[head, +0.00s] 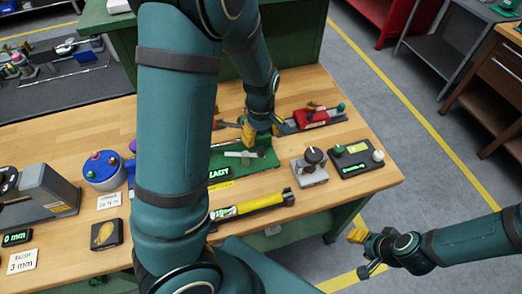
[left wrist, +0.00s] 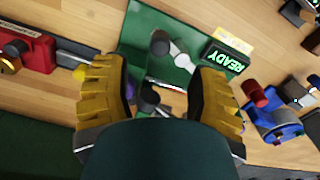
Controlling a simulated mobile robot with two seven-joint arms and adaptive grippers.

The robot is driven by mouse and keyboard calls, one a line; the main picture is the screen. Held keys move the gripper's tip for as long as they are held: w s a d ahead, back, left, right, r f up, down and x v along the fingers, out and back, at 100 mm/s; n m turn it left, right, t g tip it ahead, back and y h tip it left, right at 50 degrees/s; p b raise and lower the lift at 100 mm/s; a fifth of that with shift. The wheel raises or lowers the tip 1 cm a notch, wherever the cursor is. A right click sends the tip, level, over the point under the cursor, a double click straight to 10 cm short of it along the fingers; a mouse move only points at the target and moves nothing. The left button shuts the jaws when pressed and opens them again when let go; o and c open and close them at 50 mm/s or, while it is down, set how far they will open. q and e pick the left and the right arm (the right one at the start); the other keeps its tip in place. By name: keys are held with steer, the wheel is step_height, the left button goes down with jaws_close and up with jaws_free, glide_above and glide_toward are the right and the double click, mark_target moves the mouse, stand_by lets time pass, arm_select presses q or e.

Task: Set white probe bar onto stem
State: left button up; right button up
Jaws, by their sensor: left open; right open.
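A white bar (head: 240,154) lies across the green base plate (head: 265,160), with a dark round knob (head: 261,152) at its right end. In the left wrist view, a pale bar (left wrist: 179,52) with a dark knob (left wrist: 160,42) shows on the green plate (left wrist: 145,27). My left gripper (head: 258,132) is open just behind the bar. In the left wrist view its yellow fingers stand apart, with a dark, stem-like part (left wrist: 150,97) between them; I cannot tell whether it is the stem. My right gripper (head: 362,250) is open and empty, off the table's front right.
A READY display (left wrist: 225,58) stands on the plate. A red device (head: 312,118) is behind, a grey knobbed block (head: 310,170) and black button box (head: 357,157) are right, and a yellow tool (head: 250,206) lies in front. My left arm hides the table's middle.

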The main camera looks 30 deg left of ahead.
mark_target(261, 148)
arm_select(q)
step_height(261, 148, down, 7)
steer(key=shift+f+b, duration=0.2)
steer(key=shift+b, duration=0.35)
jaws_close()
